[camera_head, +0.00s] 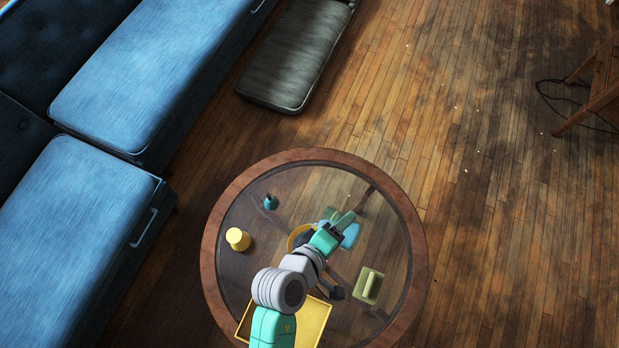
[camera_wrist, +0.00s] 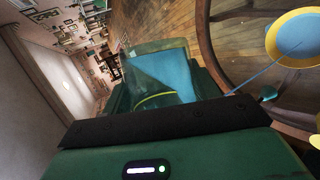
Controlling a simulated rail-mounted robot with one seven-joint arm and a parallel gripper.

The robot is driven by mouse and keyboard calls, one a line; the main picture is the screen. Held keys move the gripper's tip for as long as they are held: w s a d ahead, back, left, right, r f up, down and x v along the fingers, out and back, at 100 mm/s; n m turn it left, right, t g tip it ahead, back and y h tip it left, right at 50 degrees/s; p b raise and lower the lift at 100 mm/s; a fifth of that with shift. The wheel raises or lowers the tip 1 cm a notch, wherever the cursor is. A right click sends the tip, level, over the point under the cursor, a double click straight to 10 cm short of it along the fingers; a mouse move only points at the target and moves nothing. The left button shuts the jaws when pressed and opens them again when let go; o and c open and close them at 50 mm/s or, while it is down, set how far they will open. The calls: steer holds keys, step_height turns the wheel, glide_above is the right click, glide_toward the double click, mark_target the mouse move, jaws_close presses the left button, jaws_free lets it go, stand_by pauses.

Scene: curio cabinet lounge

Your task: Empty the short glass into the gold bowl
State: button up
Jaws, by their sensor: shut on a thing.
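My gripper (camera_head: 343,222) is shut on the short glass (camera_head: 351,236), which is light blue and held tilted over the table. The glass also shows between the fingers in the wrist view (camera_wrist: 172,72), partly covered by them. The gold bowl (camera_head: 292,240) stands on the table just left of the gripper, and my arm hides part of it. In the wrist view the bowl (camera_wrist: 271,42) shows a yellow rim around a blue-grey inside. A thin blue line, which looks like a stream, runs from near the glass to the bowl.
The round table (camera_head: 214,255) has a wooden rim and glass top. A yellow cylinder (camera_head: 237,239) and a small teal object (camera_head: 270,203) stand left. A green block (camera_head: 369,285) lies right, and a yellow tray (camera_head: 313,322) is in front. A blue sofa (camera_head: 80,220) is beyond the left side.

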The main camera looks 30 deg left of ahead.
steer(key=shift+a+f+n+h, duration=0.15)
steer(key=shift+f+n+h, duration=0.2)
steer(key=shift+f, duration=0.4)
stand_by(1.5)
steer(key=shift+f+b, duration=0.2)
steer(key=shift+b, duration=0.1)
steer(key=shift+a+f+h, duration=0.1)
steer(key=shift+f+h, duration=0.15)
steer(key=shift+f, duration=0.05)
stand_by(0.6)
stand_by(0.5)
steer(key=shift+d+f+y+p, duration=0.3)
steer(key=shift+y+p, duration=0.2)
steer(key=shift+p, duration=0.25)
steer(key=shift+d+f+m+y, duration=0.1)
steer(key=shift+f+m+y, duration=0.25)
steer(key=shift+m, duration=0.2)
steer(key=shift+f, duration=0.3)
steer(key=shift+r+p, duration=0.1)
steer(key=shift+p, duration=0.25)
